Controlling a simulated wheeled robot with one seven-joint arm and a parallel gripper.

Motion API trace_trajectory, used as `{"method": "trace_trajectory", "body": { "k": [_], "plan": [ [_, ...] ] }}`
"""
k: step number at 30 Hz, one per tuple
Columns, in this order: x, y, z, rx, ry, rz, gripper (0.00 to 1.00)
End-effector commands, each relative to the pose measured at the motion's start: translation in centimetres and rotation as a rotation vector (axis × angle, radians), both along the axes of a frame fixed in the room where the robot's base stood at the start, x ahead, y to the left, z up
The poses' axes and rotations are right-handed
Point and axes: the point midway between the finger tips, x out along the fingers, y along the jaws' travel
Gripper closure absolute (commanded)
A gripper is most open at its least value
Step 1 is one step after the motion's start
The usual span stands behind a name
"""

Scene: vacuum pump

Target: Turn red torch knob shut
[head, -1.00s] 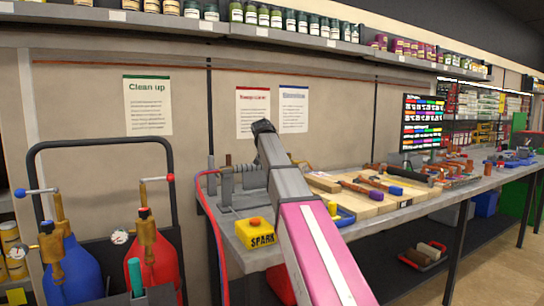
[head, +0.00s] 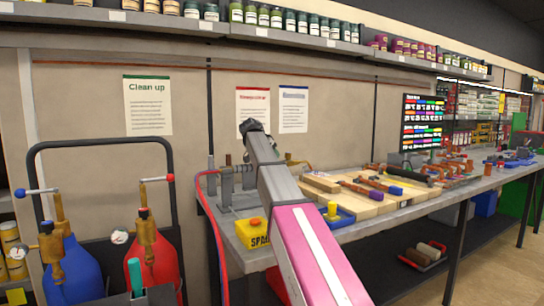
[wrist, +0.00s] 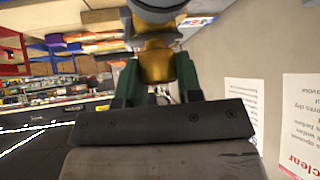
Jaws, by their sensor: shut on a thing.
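In the wrist view, my gripper (wrist: 158,76) has its green fingers on both sides of a brass-coloured piece (wrist: 157,62) and is shut on it. A grey part joins this piece at the top of the picture. No red knob can be made out there, so I cannot tell whether the piece belongs to the torch. In the head view, my arm rises over the bench and its dark upper end is near the wall; the fingers cannot be made out. Red and blue hoses (head: 214,225) run up to the bench's left end.
A workbench (head: 345,233) runs right, with wooden boards, tools and a yellow SPARK box (head: 250,230) partly behind my arm. A red cylinder (head: 155,262) and a blue cylinder (head: 75,275) stand left in a black-framed cart. Posters hang on the wall behind; shelves of jars are above.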

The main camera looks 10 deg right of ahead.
Motion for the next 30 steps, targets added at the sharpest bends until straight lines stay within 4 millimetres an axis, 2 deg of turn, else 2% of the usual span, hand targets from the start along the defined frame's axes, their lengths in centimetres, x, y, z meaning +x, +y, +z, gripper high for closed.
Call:
{"method": "trace_trajectory", "body": {
  "k": [9,10,12,23,30],
  "plan": [
    [0.0,0.1,-0.1,0.003,0.001,-0.001,0.91],
    [0.0,0.1,-0.1,0.003,0.001,-0.001,0.61],
    [0.0,0.1,-0.1,0.002,0.0,-0.001,0.42],
    [-0.2,0.3,0.3,0.001,0.0,0.001,0.42],
    [-1.5,2.5,2.8,0.002,-0.001,0.001,0.42]
  ]
}}
